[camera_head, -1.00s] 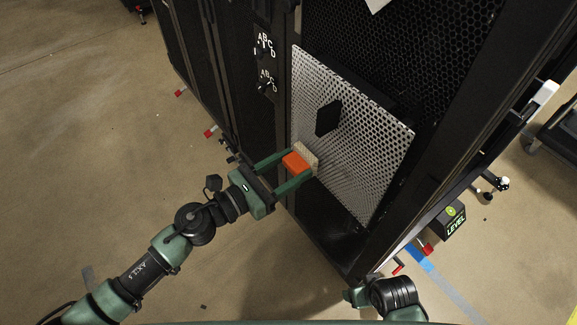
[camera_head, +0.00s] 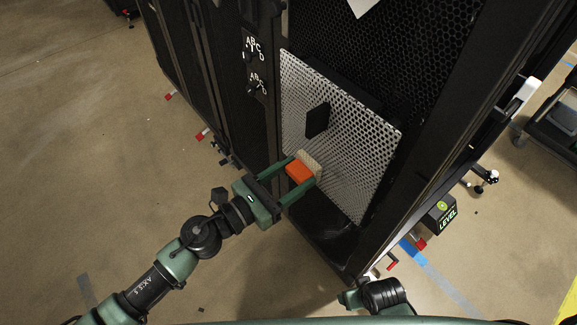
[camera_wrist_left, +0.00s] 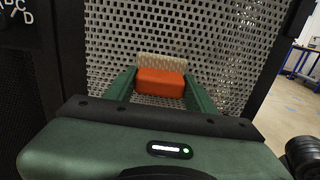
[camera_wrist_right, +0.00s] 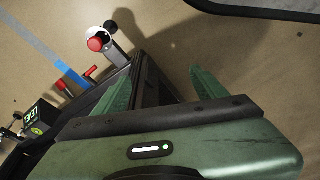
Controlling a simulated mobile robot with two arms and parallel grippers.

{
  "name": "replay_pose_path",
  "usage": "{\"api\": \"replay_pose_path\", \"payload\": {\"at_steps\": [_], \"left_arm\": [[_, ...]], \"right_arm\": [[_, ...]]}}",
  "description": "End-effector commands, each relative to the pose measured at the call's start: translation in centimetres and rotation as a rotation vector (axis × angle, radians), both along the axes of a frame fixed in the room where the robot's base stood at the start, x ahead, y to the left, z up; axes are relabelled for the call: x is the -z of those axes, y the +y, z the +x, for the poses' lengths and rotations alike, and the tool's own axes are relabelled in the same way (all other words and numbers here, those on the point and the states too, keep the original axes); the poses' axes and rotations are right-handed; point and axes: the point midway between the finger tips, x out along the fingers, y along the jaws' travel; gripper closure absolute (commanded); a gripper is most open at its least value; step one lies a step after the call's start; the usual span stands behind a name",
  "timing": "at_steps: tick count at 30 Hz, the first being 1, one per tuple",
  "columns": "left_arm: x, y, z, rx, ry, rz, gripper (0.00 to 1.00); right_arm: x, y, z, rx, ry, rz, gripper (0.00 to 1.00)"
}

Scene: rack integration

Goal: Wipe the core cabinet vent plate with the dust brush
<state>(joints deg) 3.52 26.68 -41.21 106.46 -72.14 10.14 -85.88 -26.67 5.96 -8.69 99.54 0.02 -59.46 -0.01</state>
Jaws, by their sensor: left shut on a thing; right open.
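The vent plate (camera_head: 352,135) is a light perforated metal sheet on the front of the black cabinet, with a black block (camera_head: 317,120) on it. My left gripper (camera_head: 303,173) is shut on the dust brush (camera_head: 299,171), which has an orange body and pale bristles. The bristle side faces the plate's lower left part and looks to be at or very near it; I cannot tell if it touches. The left wrist view shows the orange body (camera_wrist_left: 161,82) between the fingers, bristles towards the plate (camera_wrist_left: 205,40). My right gripper (camera_wrist_right: 165,90) is open and empty, low by the cabinet's bottom edge.
Rotary knobs marked ABCD (camera_head: 254,50) sit on the cabinet's left post. A black box marked LEVEL (camera_head: 441,216) and red-tipped feet (camera_head: 420,243) are at the cabinet's lower right. Open floor (camera_head: 80,130) lies to the left. A dark cart (camera_head: 560,125) stands at the right.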

Motion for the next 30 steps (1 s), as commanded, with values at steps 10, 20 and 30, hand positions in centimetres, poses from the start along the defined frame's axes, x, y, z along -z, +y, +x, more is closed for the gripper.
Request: {"api": "replay_pose_path", "payload": {"at_steps": [10, 20, 30], "left_arm": [[-0.1, -1.1, -1.4, 0.001, -0.001, -0.001, 0.78], [-0.1, -2.5, -3.0, 0.0, -0.001, -0.002, 0.78], [-0.1, -3.5, -4.5, 0.001, 0.001, -0.002, 0.78]], "right_arm": [[1.3, -0.1, -0.7, -0.002, 0.011, -0.001, 0.28], [2.9, -0.1, -1.5, -0.003, 0.018, -0.001, 0.28], [3.6, -0.3, -1.9, -0.004, 0.023, -0.003, 0.28]]}}
